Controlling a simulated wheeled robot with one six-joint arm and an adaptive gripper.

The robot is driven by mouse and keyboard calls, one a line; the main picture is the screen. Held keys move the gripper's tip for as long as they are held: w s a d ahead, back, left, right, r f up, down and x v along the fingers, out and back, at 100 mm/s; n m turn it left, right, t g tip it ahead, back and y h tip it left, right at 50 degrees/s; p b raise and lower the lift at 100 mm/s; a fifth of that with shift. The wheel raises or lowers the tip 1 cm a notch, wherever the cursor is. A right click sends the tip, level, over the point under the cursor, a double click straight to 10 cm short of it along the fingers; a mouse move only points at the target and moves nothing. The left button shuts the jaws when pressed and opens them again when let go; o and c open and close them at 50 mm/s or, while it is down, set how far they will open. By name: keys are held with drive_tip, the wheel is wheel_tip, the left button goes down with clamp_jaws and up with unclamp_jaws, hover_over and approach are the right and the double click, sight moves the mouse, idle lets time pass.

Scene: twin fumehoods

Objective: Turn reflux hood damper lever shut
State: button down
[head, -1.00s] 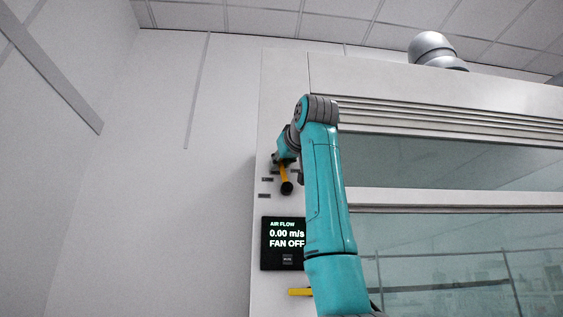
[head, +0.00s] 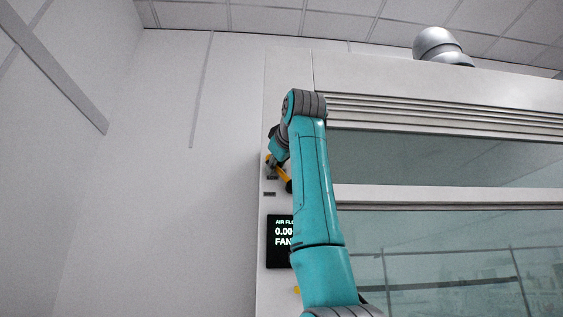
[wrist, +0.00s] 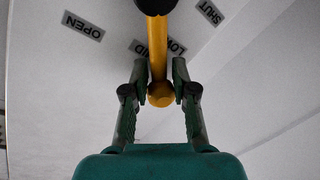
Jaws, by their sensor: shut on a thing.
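The damper lever is a yellow bar (wrist: 158,50) with a black knob (wrist: 155,4) at its far end and a rounded yellow near end. In the wrist view, the fingers of my gripper (wrist: 160,75) are shut on the near end, one on each side. The bar crosses the middle labels, MID and LOW, which are partly hidden. The OPEN label (wrist: 82,25) is to the left and the SHUT label (wrist: 209,12) to the right. In the head view, the lever (head: 280,172) slants down to the right on the hood's front post, partly behind my arm.
A black airflow display (head: 278,242) sits below the lever, partly covered by my arm. The glass sash (head: 450,260) is to the right. The wall to the left is bare.

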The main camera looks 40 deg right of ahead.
sight(263, 190)
drive_tip(key=n, duration=0.1)
drive_tip(key=a+f+n, duration=0.1)
drive_tip(key=shift+w+a+f+n+g, duration=0.2)
drive_tip(key=shift+w+n+g, duration=0.1)
drive_tip(key=shift+w+g, duration=0.1)
drive_tip(key=shift+w+a+f+n, duration=0.2)
drive_tip(key=shift+f+n, duration=0.2)
drive_tip(key=shift+n, duration=0.2)
drive_tip(key=shift+w+a+f+n, duration=0.15)
drive_tip(key=shift+f+n, duration=0.2)
drive_tip(key=shift+n, duration=0.25)
drive_tip(key=shift+a+f+n+g+h, duration=0.15)
drive_tip(key=shift+f+n+g+h, duration=0.45)
drive_tip(key=shift+f+n, duration=1)
drive_tip(key=shift+w+r, duration=0.1)
drive_tip(key=shift+r, duration=0.05)
drive_tip(key=c, duration=0.9)
unclamp_jaws()
drive_tip(key=shift+a, duration=0.1)
drive_tip(key=shift+r, duration=0.1)
drive_tip(key=shift+s+a+r, duration=0.1)
drive_tip(key=shift+s+a, duration=0.05)
drive_tip(key=shift+s, duration=0.3)
drive_tip(key=v, duration=1.1)
